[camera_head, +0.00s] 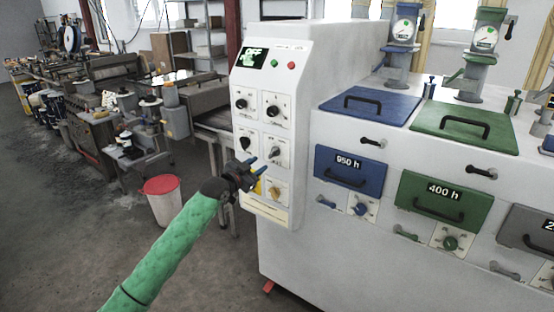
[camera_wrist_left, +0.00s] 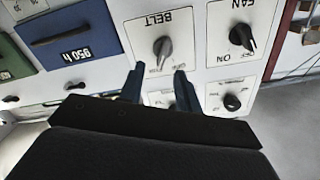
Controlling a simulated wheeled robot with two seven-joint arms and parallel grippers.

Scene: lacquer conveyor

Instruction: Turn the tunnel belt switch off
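The belt switch is a dark rotary knob (camera_wrist_left: 163,48) on a white plate marked BELT, which appears upside down in the left wrist view. In the head view it is the right knob (camera_head: 274,152) in the middle row of the white control panel. My left gripper (camera_head: 254,168) is in front of the lower panel, its fingers pointing towards this knob. In the wrist view its two blue fingers (camera_wrist_left: 158,76) are apart, with the knob beyond the gap between their tips. Nothing is held. Contact with the knob cannot be told. My right gripper is not in view.
The FAN knob (camera_wrist_left: 241,37) sits beside the belt knob. A green display (camera_head: 254,57) reads OFF. A blue 950 h drawer (camera_head: 349,172) is right of the panel. A red-lidded bin (camera_head: 166,203) stands on the floor left.

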